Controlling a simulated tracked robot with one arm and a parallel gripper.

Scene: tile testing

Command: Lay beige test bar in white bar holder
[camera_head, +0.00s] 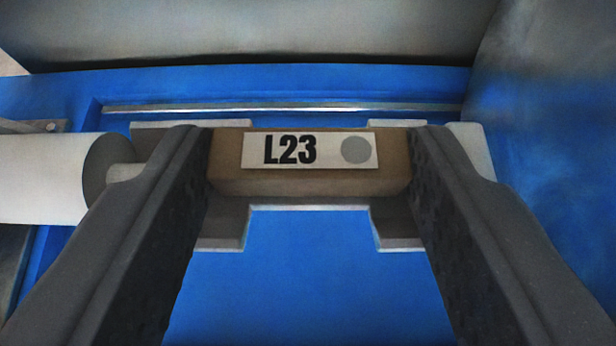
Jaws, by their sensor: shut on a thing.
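The beige test bar (225,180) lies crosswise between the fingers of my gripper (310,165). It carries a white label marked L23 with a grey dot. My gripper is shut on the bar, one dark finger at each end. The white bar holder (222,236) shows behind and below the bar, with pale pieces visible at both sides. The bar lines up with the holder in this view and hides its middle. I cannot tell whether the bar touches the holder.
A white cylinder (40,178) with a dark end face is at the left, close to the holder. A blue surface (310,290) surrounds the holder, with a metal strip (280,107) behind it.

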